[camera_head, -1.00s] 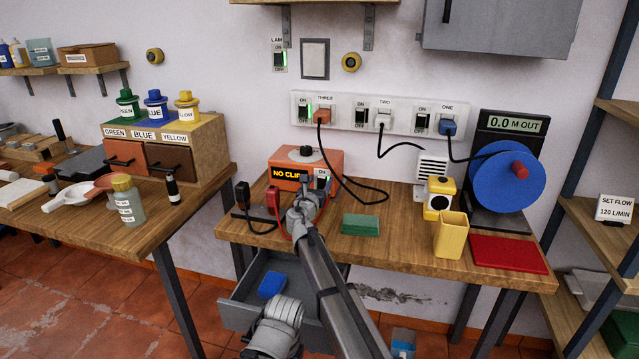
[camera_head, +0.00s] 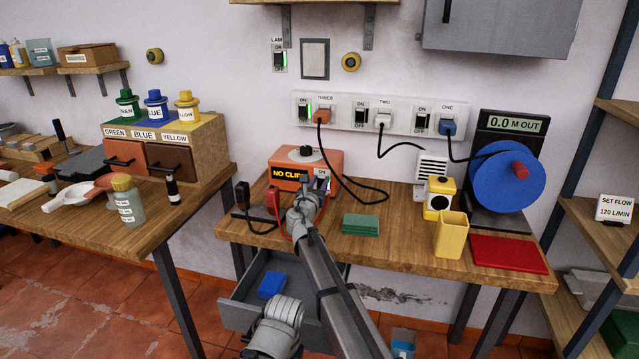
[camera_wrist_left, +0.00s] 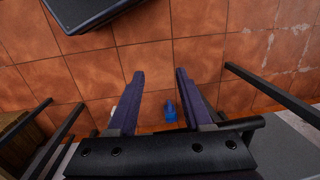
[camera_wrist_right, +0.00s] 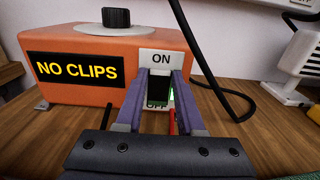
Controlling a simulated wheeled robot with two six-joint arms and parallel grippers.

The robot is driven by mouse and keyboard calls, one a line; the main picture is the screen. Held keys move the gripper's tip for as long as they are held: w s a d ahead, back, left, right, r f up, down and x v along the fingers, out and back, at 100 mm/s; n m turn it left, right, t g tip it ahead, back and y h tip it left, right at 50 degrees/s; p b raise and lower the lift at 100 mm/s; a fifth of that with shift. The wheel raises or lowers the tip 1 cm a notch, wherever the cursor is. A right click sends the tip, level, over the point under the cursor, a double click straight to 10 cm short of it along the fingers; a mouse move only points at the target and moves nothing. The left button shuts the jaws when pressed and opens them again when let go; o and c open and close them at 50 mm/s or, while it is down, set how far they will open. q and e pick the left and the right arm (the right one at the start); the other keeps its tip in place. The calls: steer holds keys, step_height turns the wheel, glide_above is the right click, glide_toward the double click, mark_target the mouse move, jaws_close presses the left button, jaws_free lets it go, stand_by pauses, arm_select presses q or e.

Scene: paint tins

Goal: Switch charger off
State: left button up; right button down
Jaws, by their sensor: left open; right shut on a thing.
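The charger (camera_head: 335,163) is an orange box with a black knob on top and a lit "NO CLIPS" display (camera_wrist_right: 76,69). It stands at the back of the right-hand bench. Its switch plate (camera_wrist_right: 160,58) is white, marked ON above and OFF below, with a black lever (camera_wrist_right: 158,92). My right gripper (camera_head: 312,188) is at the plate, its fingers shut on the lever from both sides in the right wrist view (camera_wrist_right: 159,76). A green glow shows low beside the lever, partly hidden by a finger. My left gripper (camera_wrist_left: 159,74) is open and empty above the tiled floor.
Red and black clips (camera_head: 272,199) with cables stand left of my right gripper. A black cable (camera_head: 365,192) loops right of the charger. A green block (camera_head: 360,224), a yellow cup (camera_head: 451,234) and a red mat (camera_head: 508,254) lie farther right. An open drawer (camera_head: 245,310) is below.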

steer(key=shift+f+b, duration=0.4)
steer(key=shift+b, duration=0.5)
steer(key=shift+s+r+t+b, duration=0.1)
steer(key=shift+r+t+b, duration=0.05)
steer(key=shift+t+b, duration=0.5)
steer(key=shift+r, duration=0.1)
steer(key=c, duration=0.5)
jaws_free()
steer(key=shift+b+v, duration=0.4)
steer(key=shift+v, duration=3.55)
steer(key=shift+a, duration=0.1)
